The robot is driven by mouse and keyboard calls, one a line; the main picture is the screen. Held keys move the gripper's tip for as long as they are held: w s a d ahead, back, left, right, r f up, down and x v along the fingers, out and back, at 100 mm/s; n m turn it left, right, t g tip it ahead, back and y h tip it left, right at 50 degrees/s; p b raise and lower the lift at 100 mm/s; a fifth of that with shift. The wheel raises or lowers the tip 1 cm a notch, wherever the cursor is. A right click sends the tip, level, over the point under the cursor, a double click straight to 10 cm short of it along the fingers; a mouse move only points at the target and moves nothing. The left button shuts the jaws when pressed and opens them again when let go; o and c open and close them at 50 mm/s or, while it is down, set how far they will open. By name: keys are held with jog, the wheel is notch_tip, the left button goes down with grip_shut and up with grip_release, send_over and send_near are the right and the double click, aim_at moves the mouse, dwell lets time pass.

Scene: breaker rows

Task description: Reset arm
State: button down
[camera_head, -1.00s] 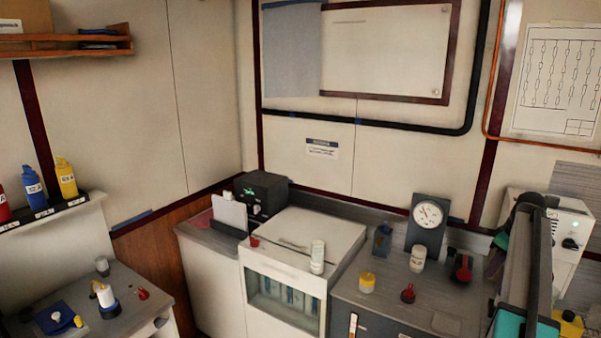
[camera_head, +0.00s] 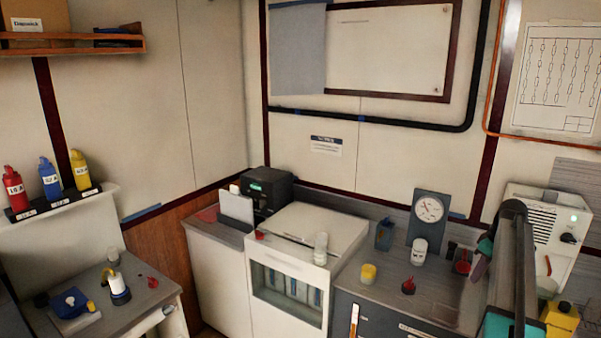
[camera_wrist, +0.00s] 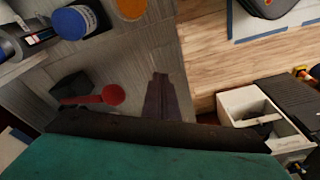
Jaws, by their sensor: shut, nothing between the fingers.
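My arm stands at the right edge of the head view, with a dark upper link and a teal part. My gripper shows in the wrist view as dark fingers (camera_wrist: 162,97), shut and empty. The fingers point over the edge of a grey counter (camera_wrist: 150,55), with wood flooring beyond. A red-knobbed handle (camera_wrist: 112,95) lies left of the fingers, apart from them in the picture. In the head view the fingers are hard to make out beside the arm.
The counter holds a gauge (camera_head: 428,218), a white jar (camera_head: 418,251), a yellow-capped jar (camera_head: 368,273) and red handles (camera_head: 408,286). A white vented box (camera_head: 545,235) and a yellow box (camera_head: 560,318) stand close to my arm. Wood flooring (camera_wrist: 210,60) is open beyond the counter edge.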

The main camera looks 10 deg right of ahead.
jog(key=w+a+f+n+g+y+b, duration=0.2)
jog(key=w+a+f+b, duration=0.1)
jog(key=a+f, duration=1.5)
jog(key=s+a+f+g+b, duration=0.1)
jog(key=s+a+f, duration=0.2)
jog(key=a+f, duration=0.25)
jog(key=s+a+f+n+g, duration=0.1)
jog(key=s+a+f, duration=0.1)
jog(key=a+f, duration=0.4)
jog(key=s+a+f+g+b, duration=0.1)
jog(key=s+a+f, duration=0.2)
jog(key=a+f, duration=0.35)
jog(key=s+a+f+g+h+b, duration=0.1)
jog(key=s+a+f, duration=0.4)
jog(key=s+f, duration=0.25)
jog(key=s+a+f+g+b, duration=0.1)
jog(key=s+a+f+b, duration=0.1)
jog(key=s+a+f, duration=0.5)
jog(key=s+a+f+m+h, duration=0.1)
jog(key=s+m, duration=0.3)
jog(key=s, duration=0.5)
jog(key=s+a+f+m+h+b, duration=0.1)
jog(key=s+f+m, duration=0.2)
jog(key=s, duration=0.7)
jog(key=shift+f+m+g, duration=0.3)
jog(key=shift+f+m, duration=0.1)
jog(key=shift+f, duration=0.4)
